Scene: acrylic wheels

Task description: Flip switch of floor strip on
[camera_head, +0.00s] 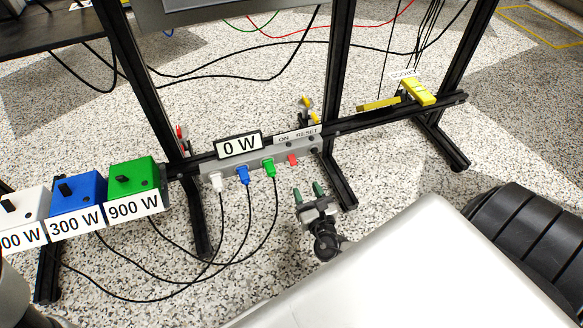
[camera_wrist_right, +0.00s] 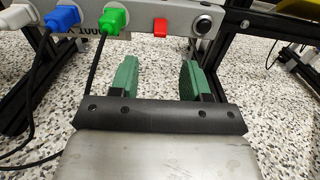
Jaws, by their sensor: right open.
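The floor strip (camera_head: 262,160) is a grey power strip on a low black bar. White (camera_head: 216,180), blue (camera_head: 243,175) and green (camera_head: 269,168) plugs sit in it. A red switch (camera_head: 292,159) is at its right part, under an "ON RESET" label (camera_head: 297,134); the switch also shows in the right wrist view (camera_wrist_right: 160,27). A round dark button (camera_wrist_right: 204,25) is right of it. My right gripper (camera_head: 309,190) is open and empty, with green fingertips just below and in front of the switch, apart from it. My left gripper is not in view.
A "0 W" display (camera_head: 238,144) stands on the strip. White, blue (camera_head: 78,193) and green (camera_head: 134,174) load boxes are at left. Black cords hang in front of the strip. A black upright (camera_head: 338,100) stands behind; a yellow part (camera_head: 417,92) is at right.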

